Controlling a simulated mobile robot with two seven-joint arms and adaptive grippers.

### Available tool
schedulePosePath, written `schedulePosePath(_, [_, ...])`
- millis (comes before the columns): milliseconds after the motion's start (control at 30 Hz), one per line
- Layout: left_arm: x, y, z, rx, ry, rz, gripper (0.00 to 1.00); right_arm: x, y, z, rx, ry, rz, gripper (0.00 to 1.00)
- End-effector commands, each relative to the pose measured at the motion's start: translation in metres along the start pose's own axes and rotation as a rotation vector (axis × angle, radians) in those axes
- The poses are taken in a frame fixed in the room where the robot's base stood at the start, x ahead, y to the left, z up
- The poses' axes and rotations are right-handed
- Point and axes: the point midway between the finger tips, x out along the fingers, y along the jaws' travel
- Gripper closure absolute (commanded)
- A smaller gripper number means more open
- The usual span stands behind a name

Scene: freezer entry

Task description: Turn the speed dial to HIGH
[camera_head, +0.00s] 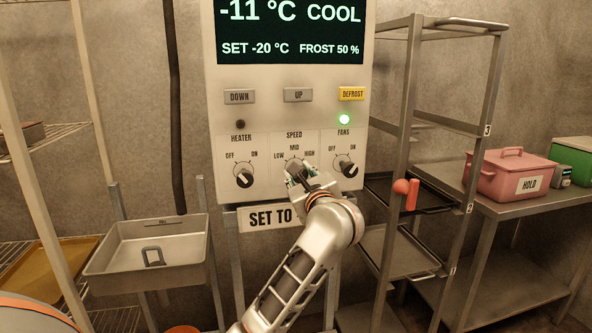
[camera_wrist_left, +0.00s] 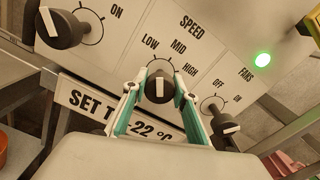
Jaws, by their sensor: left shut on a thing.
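The speed dial (camera_wrist_left: 159,88) is a black knob with a white pointer mark, below the labels LOW, MID and HIGH. In the left wrist view the mark stands about upright in the picture, roughly toward LOW. My left gripper (camera_wrist_left: 160,76) is shut on this dial, one teal-edged finger on each side. In the head view, my left gripper (camera_head: 301,174) is at the control panel (camera_head: 218,120) and hides most of the dial. My right gripper is in neither view.
The heater knob (camera_head: 244,180) and fans knob (camera_head: 346,167) flank the dial closely. Above are DOWN (camera_head: 239,96), UP (camera_head: 298,95) and DEFROST (camera_head: 352,93) buttons and a lit green lamp (camera_head: 344,119). A sign (camera_wrist_left: 88,103) is below. A metal rack (camera_head: 400,130) stands right.

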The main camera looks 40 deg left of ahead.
Motion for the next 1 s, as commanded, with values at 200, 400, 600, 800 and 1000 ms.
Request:
schedulePosePath(200, [-0.001,-0.002,0.007,0.202,0.000,0.000,0.94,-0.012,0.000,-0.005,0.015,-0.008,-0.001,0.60])
schedulePosePath(400, [-0.001,-0.003,0.007,0.394,0.000,0.000,0.94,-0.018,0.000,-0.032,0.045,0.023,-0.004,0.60])
schedulePosePath(600, [-0.001,-0.003,0.006,0.585,0.002,-0.001,0.94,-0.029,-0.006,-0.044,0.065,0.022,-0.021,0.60])
schedulePosePath(800, [-0.001,-0.003,0.005,0.778,0.004,0.000,0.94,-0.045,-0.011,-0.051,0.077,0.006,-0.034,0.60])
schedulePosePath(1000, [-0.001,-0.002,0.004,0.969,0.005,0.000,0.94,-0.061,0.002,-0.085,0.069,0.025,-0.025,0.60])
